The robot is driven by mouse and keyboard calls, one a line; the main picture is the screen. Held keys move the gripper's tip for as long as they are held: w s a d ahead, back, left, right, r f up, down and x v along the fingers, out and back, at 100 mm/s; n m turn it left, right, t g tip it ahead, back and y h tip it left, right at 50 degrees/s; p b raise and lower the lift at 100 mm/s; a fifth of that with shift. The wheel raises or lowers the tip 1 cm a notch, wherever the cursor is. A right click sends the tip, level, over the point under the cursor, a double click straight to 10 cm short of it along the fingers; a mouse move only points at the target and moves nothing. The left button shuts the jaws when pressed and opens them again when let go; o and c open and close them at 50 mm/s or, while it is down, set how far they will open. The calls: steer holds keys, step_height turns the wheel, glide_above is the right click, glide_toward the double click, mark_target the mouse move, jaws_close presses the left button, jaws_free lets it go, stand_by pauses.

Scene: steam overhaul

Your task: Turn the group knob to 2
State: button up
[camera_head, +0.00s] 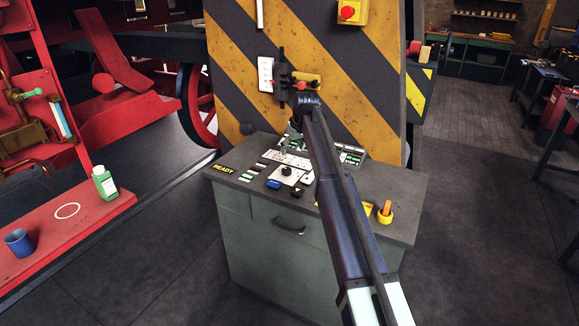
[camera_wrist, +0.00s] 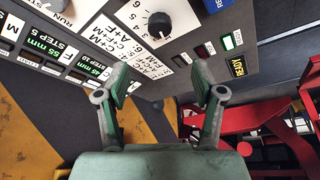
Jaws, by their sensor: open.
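The black group knob (camera_wrist: 160,25) sits on a white dial plate on the panel, at the top of the wrist view. Numbers from 3 to 6 show along its near left side; the rest of the dial is cut off or hidden. I cannot tell for certain which number it points to. In the head view what looks like the same knob (camera_head: 287,171) is on the console top. My gripper (camera_wrist: 162,83) is open and empty, its two fingers apart, below the knob in the wrist picture and not touching it. In the head view my arm partly hides the gripper.
The console (camera_head: 262,222) carries labelled displays, a blue button (camera_head: 273,184) and an orange-yellow switch (camera_head: 385,212). A striped yellow-black panel (camera_head: 240,60) rises behind it. A red bench (camera_head: 105,215) with a green bottle (camera_head: 104,183) and blue cup (camera_head: 19,242) stands left.

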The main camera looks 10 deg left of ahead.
mark_target(287, 169)
steer(key=p+x, duration=0.3)
steer(key=x, duration=1)
steer(key=shift+w, duration=0.1)
steer(key=c, duration=1.1)
